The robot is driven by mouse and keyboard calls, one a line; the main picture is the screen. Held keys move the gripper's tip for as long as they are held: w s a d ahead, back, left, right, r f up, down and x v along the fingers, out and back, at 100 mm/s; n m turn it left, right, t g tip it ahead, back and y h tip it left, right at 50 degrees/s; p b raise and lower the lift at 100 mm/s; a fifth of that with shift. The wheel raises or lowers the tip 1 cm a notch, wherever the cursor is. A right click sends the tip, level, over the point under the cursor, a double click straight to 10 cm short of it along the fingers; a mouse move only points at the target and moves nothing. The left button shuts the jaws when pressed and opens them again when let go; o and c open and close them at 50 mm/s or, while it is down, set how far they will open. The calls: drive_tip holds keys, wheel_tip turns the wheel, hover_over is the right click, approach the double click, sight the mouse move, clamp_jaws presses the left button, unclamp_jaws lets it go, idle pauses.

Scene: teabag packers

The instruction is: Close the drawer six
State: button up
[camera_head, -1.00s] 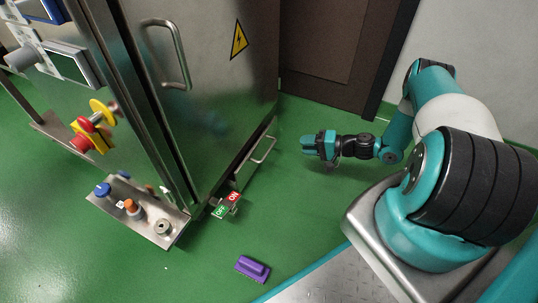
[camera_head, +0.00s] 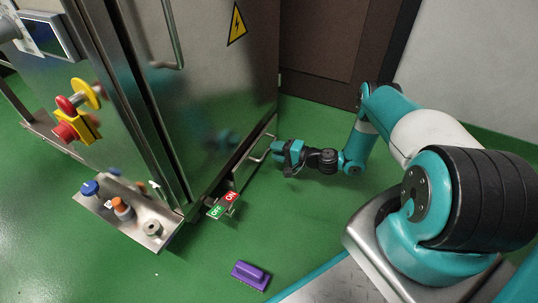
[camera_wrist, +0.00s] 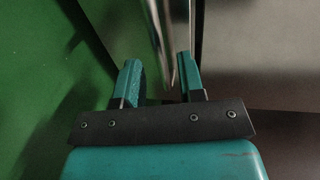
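A low drawer front (camera_head: 239,168) runs along the bottom of the steel cabinet, with a metal bar handle (camera_head: 262,147). I take it for drawer six; no number on it is readable. How far it stands out is hard to tell.
An ON/OFF switch plate (camera_head: 222,205) juts out at the cabinet's lower corner. A steel panel with knobs (camera_head: 128,222) stands left of it. A purple block (camera_head: 250,275) lies on the floor. A brown door (camera_head: 335,50) is behind.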

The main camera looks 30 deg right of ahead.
sight(258, 145)
drive_tip(key=shift+b+x, duration=0.6)
drive_tip(key=shift+x, duration=1.15)
clamp_jaws()
drive_tip(key=x, duration=0.1)
drive_tip(key=b+x, duration=0.1)
drive_tip(key=x, duration=0.2)
drive_tip(key=shift+w+r+b, duration=0.1)
drive_tip(key=shift+r+b, duration=0.25)
drive_tip(key=shift+w+r, duration=0.1)
drive_tip(key=shift+a, duration=0.1)
unclamp_jaws()
drive_tip(key=shift+a, duration=0.15)
